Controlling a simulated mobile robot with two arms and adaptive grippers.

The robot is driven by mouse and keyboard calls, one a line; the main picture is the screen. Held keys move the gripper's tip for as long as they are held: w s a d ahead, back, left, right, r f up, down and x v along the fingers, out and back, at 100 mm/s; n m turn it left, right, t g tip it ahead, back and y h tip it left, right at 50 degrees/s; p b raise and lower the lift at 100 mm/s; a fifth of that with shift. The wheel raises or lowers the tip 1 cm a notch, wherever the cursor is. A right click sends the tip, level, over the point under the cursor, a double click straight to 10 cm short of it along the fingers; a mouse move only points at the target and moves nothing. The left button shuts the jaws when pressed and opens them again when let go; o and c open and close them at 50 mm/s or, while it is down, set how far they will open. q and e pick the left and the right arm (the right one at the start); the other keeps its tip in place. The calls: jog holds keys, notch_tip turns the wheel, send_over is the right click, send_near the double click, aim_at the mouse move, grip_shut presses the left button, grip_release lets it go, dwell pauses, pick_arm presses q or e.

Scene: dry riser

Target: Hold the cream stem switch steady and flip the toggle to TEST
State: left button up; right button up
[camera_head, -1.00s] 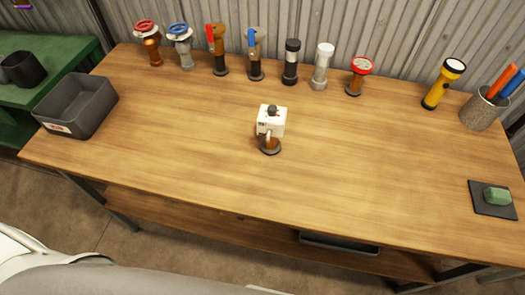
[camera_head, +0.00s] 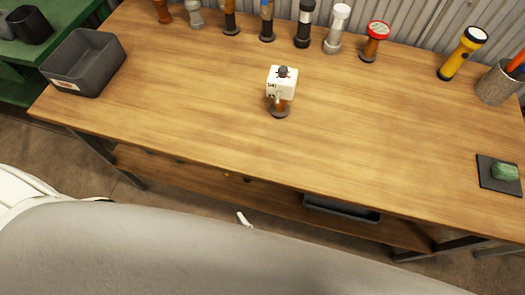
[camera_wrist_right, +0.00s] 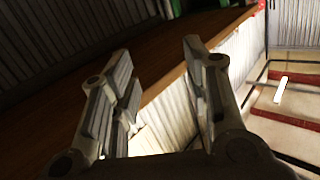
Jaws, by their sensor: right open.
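The cream stem switch (camera_head: 282,83) stands on the middle of the wooden workbench, a cream box on a short brown stem with a round dark base. A dark toggle (camera_head: 283,71) sits on its top; lettering on its front is too small to read. My right gripper shows in the right wrist view (camera_wrist_right: 157,55), its two fingers apart with nothing between them, below the bench edge. In the head view only a small pale tip of it (camera_head: 244,218) shows in front of the bench, well apart from the switch. My left gripper is not in view.
Several valves and stem fittings line the back of the workbench (camera_head: 190,110). The bench around the switch is clear.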

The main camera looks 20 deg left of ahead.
jog(key=w+r+m+t+h, duration=0.1)
jog(key=w+r+m+t, duration=0.2)
jog(key=r, duration=0.4)
jog(key=w+r+m+t+h, duration=0.2)
jog(key=w+r+m+t, duration=0.1)
jog(key=r, duration=0.4)
jog(key=w+d+r+m+h, duration=0.2)
jog(key=w+r+m+h, duration=0.1)
jog(key=w+m+h, duration=0.1)
jog(key=w+d+r+m+h, duration=0.2)
jog(key=w+m, duration=0.4)
jog(key=w, duration=0.3)
jog(key=r+h, duration=0.1)
jog(key=h, duration=0.1)
jog(key=shift+r+h, duration=0.25)
jog(key=shift+h, duration=0.05)
